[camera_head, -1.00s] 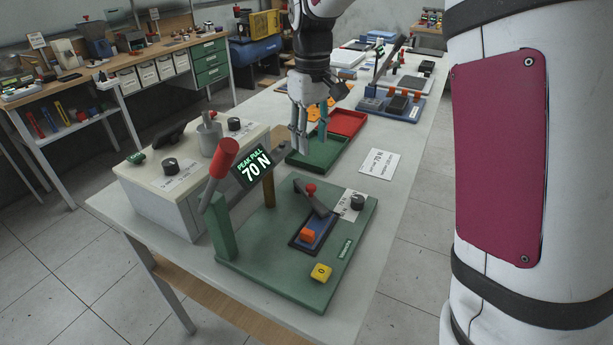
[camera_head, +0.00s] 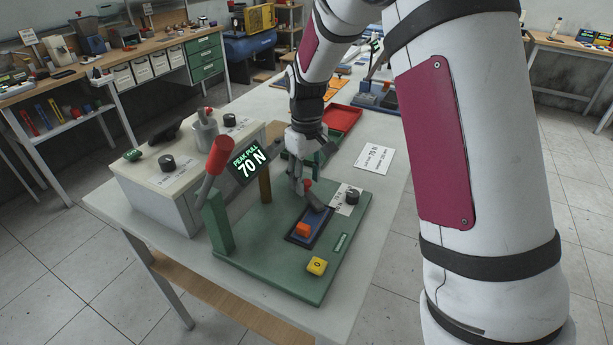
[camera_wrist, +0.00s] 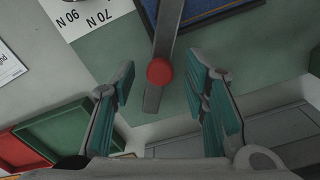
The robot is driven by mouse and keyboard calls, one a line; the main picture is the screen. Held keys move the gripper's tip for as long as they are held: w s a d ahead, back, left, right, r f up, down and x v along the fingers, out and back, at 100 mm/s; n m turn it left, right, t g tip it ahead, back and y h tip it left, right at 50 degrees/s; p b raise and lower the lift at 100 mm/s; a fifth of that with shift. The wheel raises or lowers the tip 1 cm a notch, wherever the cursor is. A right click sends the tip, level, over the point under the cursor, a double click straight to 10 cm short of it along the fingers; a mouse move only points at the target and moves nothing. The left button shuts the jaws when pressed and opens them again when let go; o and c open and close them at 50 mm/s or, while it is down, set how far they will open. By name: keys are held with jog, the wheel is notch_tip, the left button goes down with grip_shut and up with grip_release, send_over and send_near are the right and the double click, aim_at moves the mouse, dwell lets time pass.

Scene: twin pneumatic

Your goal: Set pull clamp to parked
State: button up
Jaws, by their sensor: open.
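The pull clamp is on a green base plate (camera_head: 270,268). Its grey lever with a red knob (camera_head: 307,185) stands over a blue pad with an orange block (camera_head: 303,229). In the wrist view the red knob (camera_wrist: 160,71) lies between and ahead of the teal fingers, on the grey bar (camera_wrist: 166,40). My gripper (camera_head: 308,180) is open above and behind the knob and partly hides the lever; it also shows in the wrist view (camera_wrist: 165,100). I cannot tell whether a finger touches the lever.
A red-handled lever (camera_head: 220,155) rises on the plate's left, with a yellow button (camera_head: 317,266) at its front. A black dial (camera_head: 352,197) stands at the right. A pale box (camera_head: 160,190) is left.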

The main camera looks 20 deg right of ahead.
grip_shut()
jog(key=shift+a, duration=0.1)
jog(key=shift+a+m, duration=0.45)
jog(key=shift+m, duration=0.35)
jog(key=shift+a+m, duration=0.4)
jog(key=shift+m, duration=0.4)
jog(key=shift+w+a+m, duration=0.1)
jog(key=shift+a+m, duration=0.7)
jog(key=shift+m, duration=0.7)
